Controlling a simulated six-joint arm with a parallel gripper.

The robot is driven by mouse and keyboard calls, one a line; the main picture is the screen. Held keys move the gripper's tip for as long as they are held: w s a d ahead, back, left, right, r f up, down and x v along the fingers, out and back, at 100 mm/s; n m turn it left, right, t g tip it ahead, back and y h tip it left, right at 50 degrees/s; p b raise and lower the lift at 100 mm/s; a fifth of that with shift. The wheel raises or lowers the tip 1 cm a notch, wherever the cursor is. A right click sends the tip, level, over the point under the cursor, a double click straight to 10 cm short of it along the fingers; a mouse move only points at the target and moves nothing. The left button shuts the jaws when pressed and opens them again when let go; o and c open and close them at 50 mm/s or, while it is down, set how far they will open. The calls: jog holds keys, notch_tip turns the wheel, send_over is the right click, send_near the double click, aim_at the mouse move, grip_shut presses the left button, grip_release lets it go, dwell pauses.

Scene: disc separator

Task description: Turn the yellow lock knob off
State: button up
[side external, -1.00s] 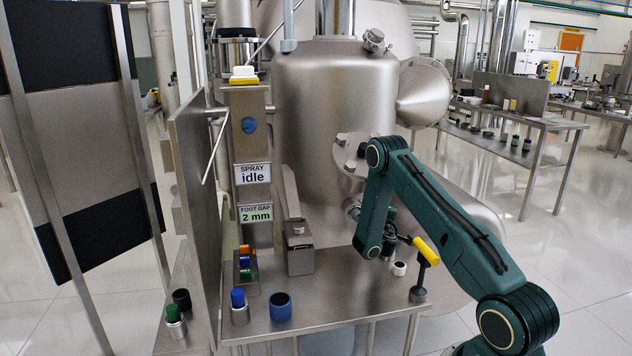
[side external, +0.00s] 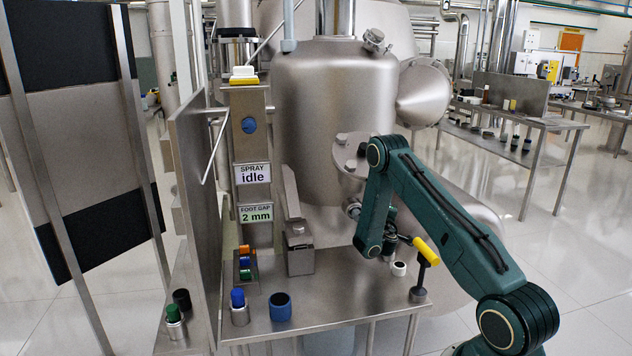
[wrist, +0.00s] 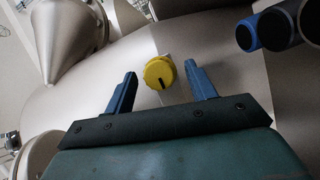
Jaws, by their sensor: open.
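The yellow lock knob (wrist: 159,73) shows in the wrist view as a round yellow disc on the pale metal surface, with a dark mark on its lower part. My gripper (wrist: 160,70) is open, with one blue finger on each side of the knob in the picture. Gaps show between the fingers and the knob, and I cannot tell the depth between them. Nothing is held. In the side external view my wrist is low in front of the steel vessel (side external: 325,110), and the knob and my fingers cannot be made out there.
A yellow-handled T-shaped tool (side external: 426,251) stands at the right end of the steel table (side external: 340,300), close to my wrist. A white-rimmed cup (side external: 399,268), a blue cup (side external: 280,307) and a blue-topped piece (side external: 238,305) stand on the table. Dark round ends (wrist: 281,24) lie upper right in the wrist view.

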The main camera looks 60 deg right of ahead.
jog(key=shift+r+m, duration=0.1)
jog(key=shift+m, duration=0.2)
jog(key=s+a+r+m+y, duration=0.2)
jog(key=s+r+m+y, duration=0.35)
jog(key=r, duration=0.65)
jog(key=w+a+f+m+g, duration=0.2)
jog(key=w+a+f+g, duration=0.1)
jog(key=a, duration=0.5)
jog(key=shift+a+f+g, duration=0.2)
jog(key=shift+a+g, duration=0.1)
jog(key=shift+g, duration=0.2)
dwell(2.2)
